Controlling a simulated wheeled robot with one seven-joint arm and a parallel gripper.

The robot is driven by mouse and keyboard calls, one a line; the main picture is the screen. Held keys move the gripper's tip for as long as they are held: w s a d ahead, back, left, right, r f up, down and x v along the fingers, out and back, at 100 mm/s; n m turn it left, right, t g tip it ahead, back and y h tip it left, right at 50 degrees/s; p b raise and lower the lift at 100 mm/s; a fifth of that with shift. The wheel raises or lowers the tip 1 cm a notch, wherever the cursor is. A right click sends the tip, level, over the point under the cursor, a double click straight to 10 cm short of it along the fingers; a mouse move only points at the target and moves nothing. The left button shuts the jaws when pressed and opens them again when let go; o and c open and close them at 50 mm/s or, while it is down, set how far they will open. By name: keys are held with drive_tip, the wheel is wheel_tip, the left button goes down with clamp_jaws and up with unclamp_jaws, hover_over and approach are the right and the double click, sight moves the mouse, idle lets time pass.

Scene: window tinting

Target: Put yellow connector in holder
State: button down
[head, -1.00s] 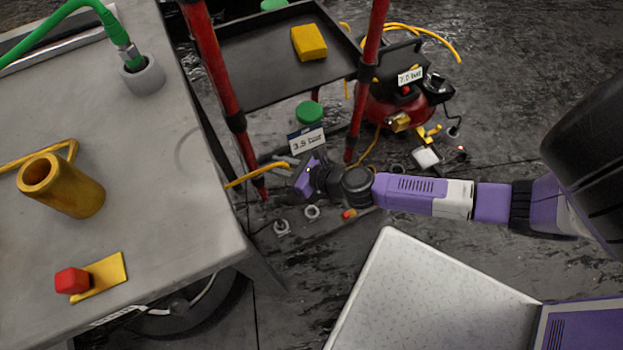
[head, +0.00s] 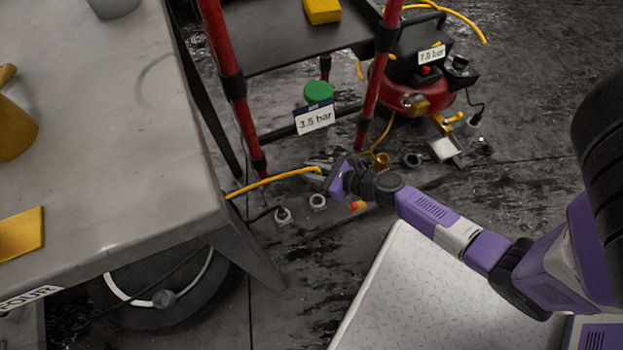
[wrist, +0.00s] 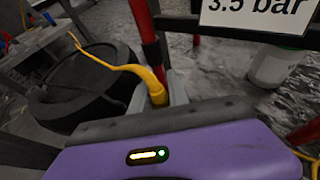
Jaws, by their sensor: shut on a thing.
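The yellow connector (wrist: 157,93) is at the end of a yellow hose (head: 268,184). My gripper (head: 319,171) is shut on it, with a grey finger on each side in the wrist view (wrist: 158,94). The hose trails left towards the table corner. Small ring holders stand near the floor: two grey ones (head: 318,202) (head: 283,215), a brass one (head: 381,160) and a dark one (head: 412,160). I cannot tell which is the connector's.
The grey table (head: 120,130) fills the left, with a wheel (head: 165,300) below. A cart with red posts (head: 222,75) bears a "3.5 bar" sign (head: 314,118). A red compressor (head: 405,95) marked "7.0 bar" stands behind right. Wet dark floor is open at far right.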

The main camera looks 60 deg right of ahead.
wheel_tip(320, 180, down, 15)
drive_tip(key=b, duration=0.9)
drive_tip(key=shift+r, duration=0.25)
drive_tip(key=c, duration=1.7)
unclamp_jaws()
drive_tip(key=shift+f, duration=0.2)
drive_tip(key=o, duration=0.4)
drive_tip(key=shift+o, duration=0.2)
drive_tip(key=shift+r, duration=0.1)
